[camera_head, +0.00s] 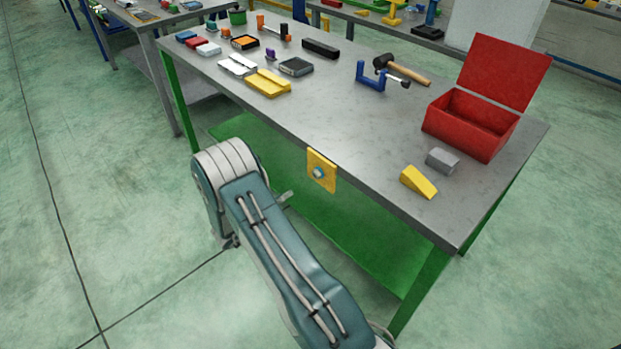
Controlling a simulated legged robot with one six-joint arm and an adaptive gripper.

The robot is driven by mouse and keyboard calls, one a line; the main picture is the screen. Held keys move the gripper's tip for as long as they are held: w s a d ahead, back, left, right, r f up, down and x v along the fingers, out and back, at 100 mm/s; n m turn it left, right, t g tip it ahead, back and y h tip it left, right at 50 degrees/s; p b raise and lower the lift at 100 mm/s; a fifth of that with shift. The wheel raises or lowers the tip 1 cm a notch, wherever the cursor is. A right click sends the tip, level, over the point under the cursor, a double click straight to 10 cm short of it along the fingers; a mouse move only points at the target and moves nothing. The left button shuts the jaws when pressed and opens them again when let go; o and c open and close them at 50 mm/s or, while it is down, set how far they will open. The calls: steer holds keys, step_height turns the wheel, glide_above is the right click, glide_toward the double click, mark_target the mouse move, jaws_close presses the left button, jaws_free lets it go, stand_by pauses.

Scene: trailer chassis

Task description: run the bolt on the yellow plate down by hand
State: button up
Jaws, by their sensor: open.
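The yellow plate (322,171) is upright on the front edge of the metal-topped workbench. The bolt (318,173) shows as a round grey head near the middle of the plate. How far it stands out from the plate is too small to tell. My arm rises from the bottom of the view and bends at the elbow left of the plate. My gripper (286,197) is mostly hidden behind my arm; only a small grey part shows, below and left of the plate. It looks apart from the bolt. Nothing is seen held in it.
The workbench (330,105) carries an open red box (468,121), a yellow wedge (418,182), a grey block (442,160), a blue clamp (371,78) and a mallet (404,70). Several small items lie at its far left. A green shelf (345,228) lies below. Floor is clear to the left.

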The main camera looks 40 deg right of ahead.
mark_target(314, 176)
steer(key=d+n, duration=0.3)
steer(key=n, duration=0.5)
steer(key=d+n, duration=0.4)
steer(key=n, duration=0.4)
steer(key=d+n, duration=0.4)
steer(key=n, duration=0.5)
steer(key=shift+w+d+r, duration=0.1)
steer(key=shift+w+d, duration=0.05)
steer(key=shift+w, duration=0.25)
jaws_close()
